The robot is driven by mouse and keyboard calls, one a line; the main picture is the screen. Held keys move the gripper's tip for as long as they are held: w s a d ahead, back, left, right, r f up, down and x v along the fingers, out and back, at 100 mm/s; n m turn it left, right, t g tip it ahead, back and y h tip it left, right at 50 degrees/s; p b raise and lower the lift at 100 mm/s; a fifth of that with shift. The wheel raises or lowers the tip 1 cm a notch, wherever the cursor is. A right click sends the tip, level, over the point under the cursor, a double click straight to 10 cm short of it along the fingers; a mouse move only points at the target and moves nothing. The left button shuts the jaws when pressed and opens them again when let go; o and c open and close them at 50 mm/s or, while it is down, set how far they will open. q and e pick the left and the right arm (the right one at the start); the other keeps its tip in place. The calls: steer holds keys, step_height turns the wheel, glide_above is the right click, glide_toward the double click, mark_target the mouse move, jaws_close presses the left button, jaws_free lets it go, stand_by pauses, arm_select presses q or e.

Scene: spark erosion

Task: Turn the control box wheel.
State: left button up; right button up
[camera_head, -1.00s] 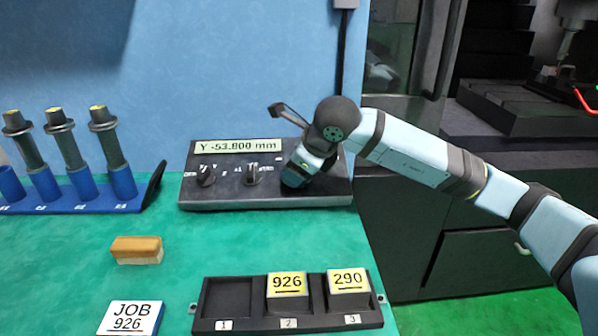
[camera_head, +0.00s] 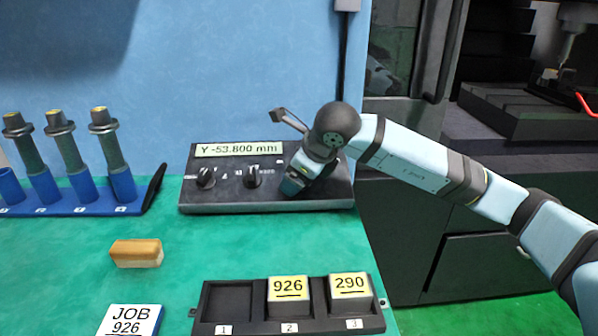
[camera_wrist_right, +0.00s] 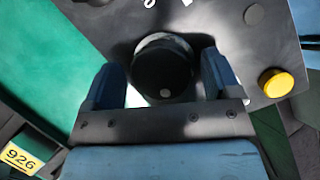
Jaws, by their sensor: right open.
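The control box (camera_head: 225,195) is a dark, sloped panel at the back of the green table, with a display (camera_head: 239,149) reading "Y -53.800 mm". Two black knobs, a left one (camera_head: 205,177) and a middle one (camera_head: 253,177), sit on its face. My right gripper (camera_head: 292,188) is over the right part of the box and hides what lies beneath it in the head view. In the right wrist view the black round wheel (camera_wrist_right: 163,70) sits between the two blue fingers of my open right gripper (camera_wrist_right: 166,85). Whether the fingers touch it is unclear. My left gripper is out of view.
A yellow button (camera_wrist_right: 276,83) is beside the wheel on the box. A black tray (camera_head: 252,327) holds blocks 926 (camera_head: 288,288) and 290 (camera_head: 349,284). A brush-like block (camera_head: 136,253), a JOB 926 card (camera_head: 129,319) and a blue rack (camera_head: 75,207) stand left.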

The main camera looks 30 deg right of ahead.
steer(key=shift+r, duration=0.15)
steer(key=shift+s+d+r, duration=0.1)
steer(key=shift+s+r, duration=0.05)
steer(key=shift+r, duration=0.1)
arm_select(q)
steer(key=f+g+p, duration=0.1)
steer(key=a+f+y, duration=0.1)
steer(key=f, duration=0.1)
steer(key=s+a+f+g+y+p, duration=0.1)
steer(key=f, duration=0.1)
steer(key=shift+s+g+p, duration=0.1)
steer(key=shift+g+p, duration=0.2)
steer(key=shift+p, duration=0.05)
arm_select(e)
steer(key=v, duration=1.3)
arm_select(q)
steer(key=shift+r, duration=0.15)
arm_select(e)
steer(key=shift+s, duration=0.1)
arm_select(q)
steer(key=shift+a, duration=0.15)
